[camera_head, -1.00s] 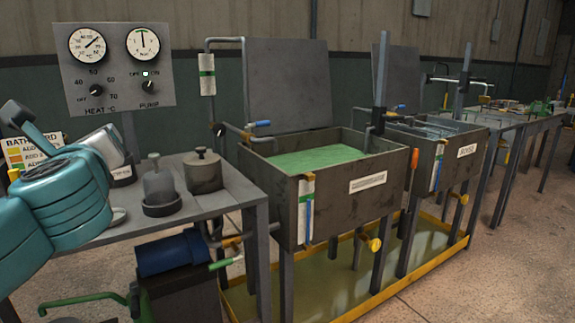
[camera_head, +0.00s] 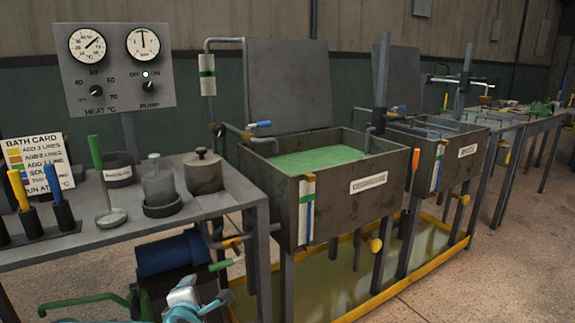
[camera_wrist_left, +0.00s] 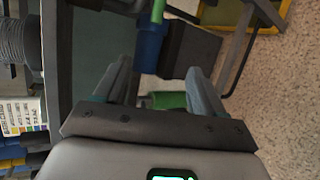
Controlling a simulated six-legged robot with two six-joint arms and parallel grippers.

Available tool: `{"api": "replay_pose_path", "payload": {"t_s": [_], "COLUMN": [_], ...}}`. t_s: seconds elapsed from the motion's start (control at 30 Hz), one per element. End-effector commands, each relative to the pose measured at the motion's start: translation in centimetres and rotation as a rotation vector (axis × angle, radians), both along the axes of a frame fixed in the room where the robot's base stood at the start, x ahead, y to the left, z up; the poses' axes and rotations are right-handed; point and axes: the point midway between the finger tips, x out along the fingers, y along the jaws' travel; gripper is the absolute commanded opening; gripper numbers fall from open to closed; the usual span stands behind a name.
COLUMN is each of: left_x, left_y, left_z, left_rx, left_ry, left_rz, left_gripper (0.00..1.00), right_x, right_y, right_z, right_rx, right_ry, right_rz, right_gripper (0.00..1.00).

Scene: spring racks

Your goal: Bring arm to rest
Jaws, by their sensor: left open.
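My left gripper (camera_wrist_left: 160,75) is open in the left wrist view, its two grey fingers apart with nothing held between them. Beyond the fingers that view shows a blue cylinder (camera_wrist_left: 150,48) and a green part (camera_wrist_left: 168,101) below the bench. In the head view, part of my teal and grey arm (camera_head: 184,302) shows at the bottom edge, low in front of the bench and clear of the bench top. Its fingers cannot be made out there. My right gripper is in neither view.
The bench (camera_head: 232,193) holds a lidded pot (camera_head: 203,174), a green-handled ladle (camera_head: 97,165) and a bath card (camera_head: 36,163). A gauge panel (camera_head: 118,68) stands behind. A tank (camera_head: 335,209) of green liquid is right of the bench. Open floor (camera_head: 500,260) lies at right.

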Motion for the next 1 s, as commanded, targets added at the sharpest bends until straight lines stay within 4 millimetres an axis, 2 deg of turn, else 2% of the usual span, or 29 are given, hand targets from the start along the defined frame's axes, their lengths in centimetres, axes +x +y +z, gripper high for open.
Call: {"api": "replay_pose_path", "payload": {"t_s": [0.03, 0.2, 0.37, 0.5, 0.7, 0.83, 1.0], "left_x": [-0.7, -3.5, -7.5, -11.8, -19.1, -23.7, -28.5], "left_y": [-0.4, -1.8, -3.1, -4.2, -5.9, -7.0, -8.0], "left_z": [-2.6, -10.0, -16.5, -21.5, -27.3, -29.6, -31.3], "left_rx": [0.058, 0.245, 0.390, 0.491, 0.588, 0.621, 0.635], "left_ry": [0.058, 0.229, 0.376, 0.486, 0.604, 0.643, 0.658], "left_rz": [-0.053, -0.261, -0.483, -0.695, -1.027, -1.229, -1.436], "left_gripper": [0.69, 0.69, 0.69, 0.69, 0.69, 0.69, 0.69], "right_x": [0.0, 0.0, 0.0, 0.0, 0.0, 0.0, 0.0], "right_y": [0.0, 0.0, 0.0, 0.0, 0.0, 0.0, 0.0], "right_z": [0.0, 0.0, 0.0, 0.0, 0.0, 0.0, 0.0], "right_rx": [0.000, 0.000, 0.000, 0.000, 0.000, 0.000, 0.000], "right_ry": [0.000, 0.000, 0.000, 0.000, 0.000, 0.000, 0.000], "right_rz": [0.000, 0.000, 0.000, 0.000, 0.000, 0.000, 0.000], "right_gripper": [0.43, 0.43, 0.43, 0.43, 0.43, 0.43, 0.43]}}
